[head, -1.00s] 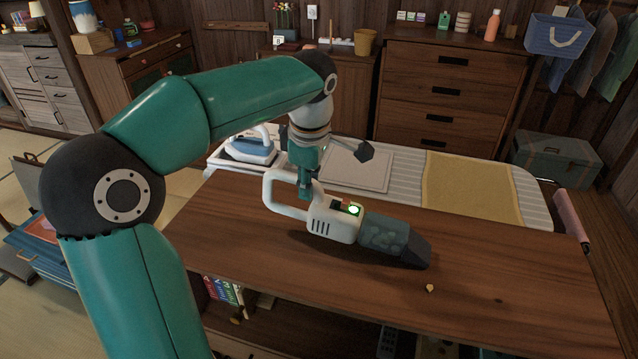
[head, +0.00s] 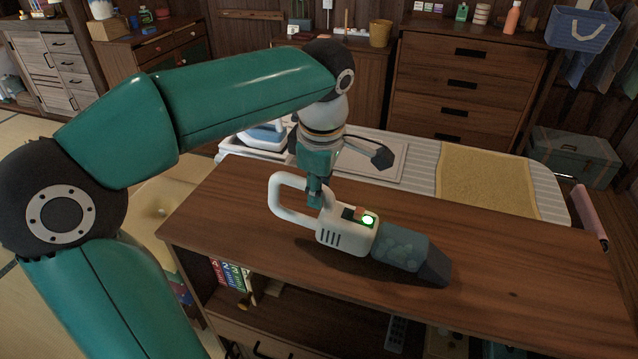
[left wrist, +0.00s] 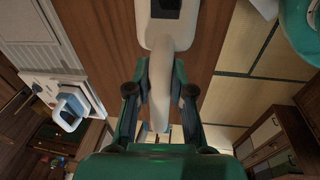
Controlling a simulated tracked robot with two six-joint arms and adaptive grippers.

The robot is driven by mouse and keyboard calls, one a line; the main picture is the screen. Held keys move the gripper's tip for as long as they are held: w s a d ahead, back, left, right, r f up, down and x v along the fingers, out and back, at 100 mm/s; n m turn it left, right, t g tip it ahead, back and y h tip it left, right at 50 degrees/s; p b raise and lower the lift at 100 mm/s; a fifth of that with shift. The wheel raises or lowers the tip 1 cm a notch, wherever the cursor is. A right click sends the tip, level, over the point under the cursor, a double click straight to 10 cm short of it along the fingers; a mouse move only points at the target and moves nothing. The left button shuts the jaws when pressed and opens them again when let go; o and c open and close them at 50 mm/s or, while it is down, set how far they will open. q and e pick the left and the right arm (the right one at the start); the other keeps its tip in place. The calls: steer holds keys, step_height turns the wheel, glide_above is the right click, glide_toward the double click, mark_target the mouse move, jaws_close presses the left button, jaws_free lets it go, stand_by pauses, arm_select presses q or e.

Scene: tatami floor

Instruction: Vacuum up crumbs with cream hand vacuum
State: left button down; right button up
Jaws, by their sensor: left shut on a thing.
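The cream hand vacuum (head: 342,238) is on or just above the brown wooden counter top, with its clear grey-blue bin and dark nozzle pointing right and toward the front. A green light glows on its top. My left gripper (head: 316,196) is shut on its handle from above. In the left wrist view the two fingers (left wrist: 160,98) flank the cream handle (left wrist: 161,75). No crumb shows on the counter now; the nozzle covers part of the wood. Whether the nozzle touches the surface is hard to tell. My right gripper is not in view.
An ironing board with a yellow cloth (head: 487,181) lies behind the counter (head: 560,270), with an iron (head: 263,137) at its left end. The counter right of the nozzle is clear. Books (head: 229,274) stand on the shelf below.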

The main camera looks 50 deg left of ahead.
arm_select(q)
steer(key=shift+s+d, duration=0.2)
steer(key=shift+d, duration=0.1)
steer(key=shift+d+r, duration=0.2)
steer(key=shift+r+p, duration=2.55)
steer(key=shift+r, duration=0.15)
